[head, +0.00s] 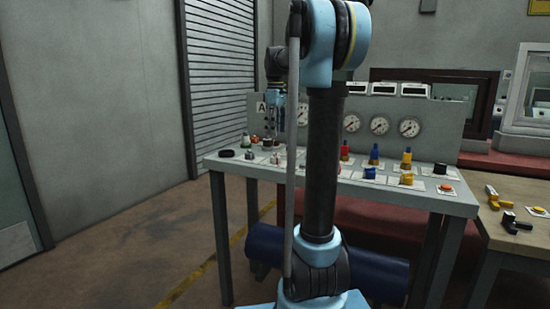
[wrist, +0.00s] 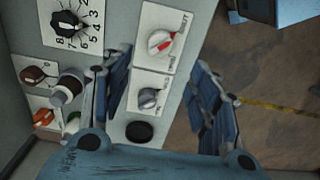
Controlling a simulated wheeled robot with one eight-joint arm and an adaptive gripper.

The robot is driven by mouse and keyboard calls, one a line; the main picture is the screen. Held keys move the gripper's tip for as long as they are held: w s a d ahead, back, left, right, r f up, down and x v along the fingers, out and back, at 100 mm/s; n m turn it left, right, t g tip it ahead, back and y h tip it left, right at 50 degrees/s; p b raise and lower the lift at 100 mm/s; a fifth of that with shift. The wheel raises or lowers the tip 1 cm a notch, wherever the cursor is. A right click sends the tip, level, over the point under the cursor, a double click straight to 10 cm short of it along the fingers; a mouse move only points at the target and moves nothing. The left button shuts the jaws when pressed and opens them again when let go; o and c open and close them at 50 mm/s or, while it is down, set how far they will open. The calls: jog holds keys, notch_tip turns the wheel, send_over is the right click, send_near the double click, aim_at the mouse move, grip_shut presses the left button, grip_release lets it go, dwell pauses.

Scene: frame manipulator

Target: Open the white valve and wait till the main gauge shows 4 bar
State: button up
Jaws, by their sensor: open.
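My gripper (head: 277,122) points down over the left part of the control bench in the head view. In the wrist view its two fingers (wrist: 160,62) are spread, with nothing held between them. Between them lie a pale round knob with a red pointer (wrist: 160,42) and a grey knob (wrist: 149,98), both on white plates. I cannot tell for certain which of these is the white valve. Several round gauges (head: 380,125) sit on the back panel; which is main and their readings are too small to tell.
Red (head: 345,150), blue (head: 374,155) and yellow (head: 406,158) fittings stand farther right on the bench (head: 452,200). A numbered dial (wrist: 66,24) and an orange knob (wrist: 43,117) lie left of the fingers. A wooden table (head: 510,244) with loose handles is at right.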

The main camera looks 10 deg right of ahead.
aim_at(276, 155)
notch_tip(276, 155, down, 12)
jog(key=shift+r, duration=0.2)
dwell(0.4)
jog(key=c, duration=1.1)
